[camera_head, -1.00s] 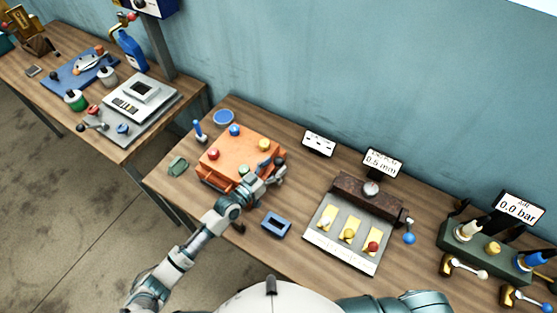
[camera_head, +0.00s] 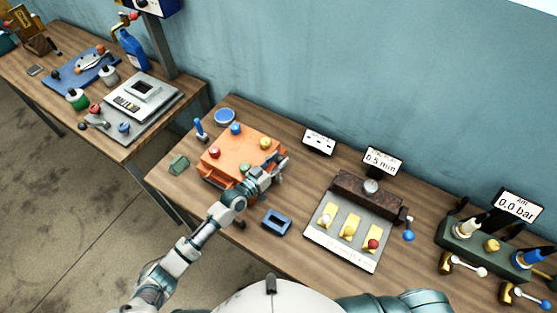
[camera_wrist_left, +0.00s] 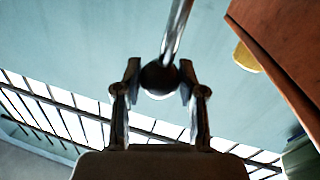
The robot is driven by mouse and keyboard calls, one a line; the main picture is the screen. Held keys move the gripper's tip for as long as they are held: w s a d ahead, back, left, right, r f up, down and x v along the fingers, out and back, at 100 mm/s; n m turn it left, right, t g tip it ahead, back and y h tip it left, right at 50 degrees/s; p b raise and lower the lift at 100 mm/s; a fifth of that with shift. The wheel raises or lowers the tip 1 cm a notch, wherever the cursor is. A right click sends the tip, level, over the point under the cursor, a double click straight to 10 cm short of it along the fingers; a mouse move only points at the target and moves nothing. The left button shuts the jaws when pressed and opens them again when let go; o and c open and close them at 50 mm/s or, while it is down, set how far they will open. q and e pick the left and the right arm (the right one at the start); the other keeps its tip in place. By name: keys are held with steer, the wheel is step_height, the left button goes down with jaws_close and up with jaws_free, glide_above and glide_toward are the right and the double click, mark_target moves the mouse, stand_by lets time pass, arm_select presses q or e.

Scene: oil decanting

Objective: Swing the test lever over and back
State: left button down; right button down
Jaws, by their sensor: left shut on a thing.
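The test lever shows in the left wrist view as a shiny metal rod (camera_wrist_left: 176,32) ending in a dark ball (camera_wrist_left: 160,79). My left gripper (camera_wrist_left: 160,88) has its two fingers closed around this ball. In the head view the left gripper (camera_head: 279,170) is at the right side of the orange box (camera_head: 240,150), and the lever is hidden by the gripper there. The box has red, blue, yellow and green knobs on top. My right gripper is out of view.
A blue rectangular frame (camera_head: 277,222) lies just in front of the left gripper. A grey panel (camera_head: 334,252) with several yellow plates and a dark block (camera_head: 355,191) stands to the right. A green valve block (camera_head: 475,250) is at far right. A green item (camera_head: 179,165) lies left of the box.

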arm_select(q)
steer(key=shift+s+f, duration=0.15)
steer(key=shift+f, duration=0.1)
stand_by(0.4)
steer(key=s+a+f+t+h+b, duration=0.1)
steer(key=s+a+f+h+b, duration=0.1)
steer(key=s+b, duration=0.4)
steer(key=shift+a+f+m+t+b, duration=0.3)
steer(key=shift+a+f+b, duration=0.2)
steer(key=shift+a+b, duration=0.65)
steer(key=shift+a, duration=0.1)
steer(key=c, duration=0.7)
jaws_free()
steer(key=shift+w+r, duration=0.1)
steer(key=shift+r, duration=0.05)
